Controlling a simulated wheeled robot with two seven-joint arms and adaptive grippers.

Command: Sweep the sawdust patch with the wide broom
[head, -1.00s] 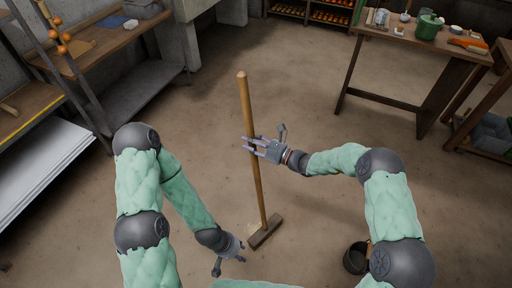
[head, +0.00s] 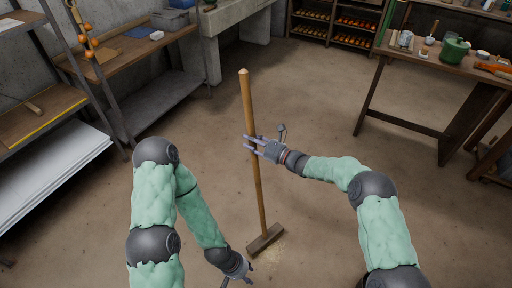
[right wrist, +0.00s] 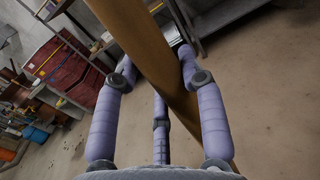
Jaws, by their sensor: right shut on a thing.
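The wide broom stands nearly upright, its wooden handle (head: 247,98) leaning slightly and its brown head (head: 265,240) on the floor. My right gripper (head: 252,144) is shut on the handle around its middle. In the right wrist view the handle (right wrist: 150,60) passes between the fingers (right wrist: 155,85). A pale sawdust patch (head: 272,249) lies on the floor beside and under the broom head; part of it is hidden by the head. My left gripper (head: 238,282) is low at the bottom edge, left of the broom head, partly cut off and holding nothing that I can see.
A workbench (head: 425,122) with a green pot (head: 454,48) stands at the right. Shelving (head: 50,135) and a bench (head: 130,52) line the left. A rack of orange items (head: 352,24) stands at the back. The floor around the broom is open.

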